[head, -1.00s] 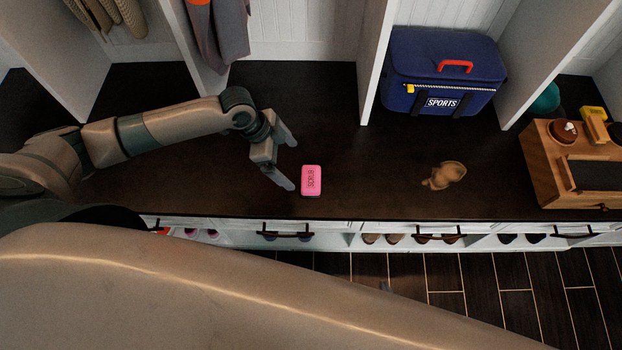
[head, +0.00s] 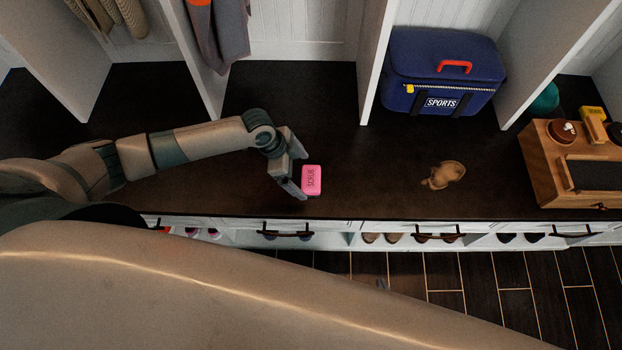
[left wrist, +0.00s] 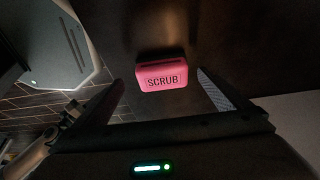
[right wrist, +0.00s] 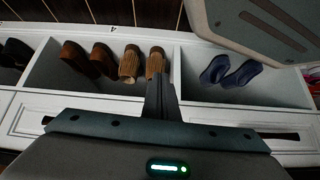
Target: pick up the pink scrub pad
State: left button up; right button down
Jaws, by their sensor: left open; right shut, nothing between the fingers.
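The pink scrub pad (head: 312,180), marked SCRUB, lies on the dark bench top near its front edge. It also shows in the left wrist view (left wrist: 162,76), ahead of and between the two spread fingers. My left gripper (head: 304,175) is open, low over the bench, just left of the pad in the head view. In the left wrist view (left wrist: 165,95) the pad sits near the fingertip line; I cannot tell whether a finger touches it.
A tan dish-like object (head: 444,175) lies right of the pad. A blue sports bag (head: 442,75) stands behind, and a wooden box (head: 548,170) is at the far right. White dividers (head: 373,60) rise at the back. Shoes (right wrist: 140,65) fill cubbies below the bench.

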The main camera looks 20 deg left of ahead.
aim_at(309, 178)
pick_arm(q)
jog(key=shift+w+d+f, duration=0.15)
jog(key=shift+d+f, duration=0.1)
jog(key=shift+f, duration=0.05)
jog(key=x, duration=0.3)
jog(key=shift+w+d+f+p, duration=0.15)
jog(key=shift+w+d+p, duration=0.05)
jog(key=shift+d+p, duration=0.1)
jog(key=shift+f, duration=0.15)
jog(key=shift+c, duration=1.2)
jog(key=c, duration=0.9)
pick_arm(e)
jog(key=shift+s+d+f, duration=0.15)
jog(key=shift+s+f, duration=0.1)
jog(key=shift+s, duration=0.3)
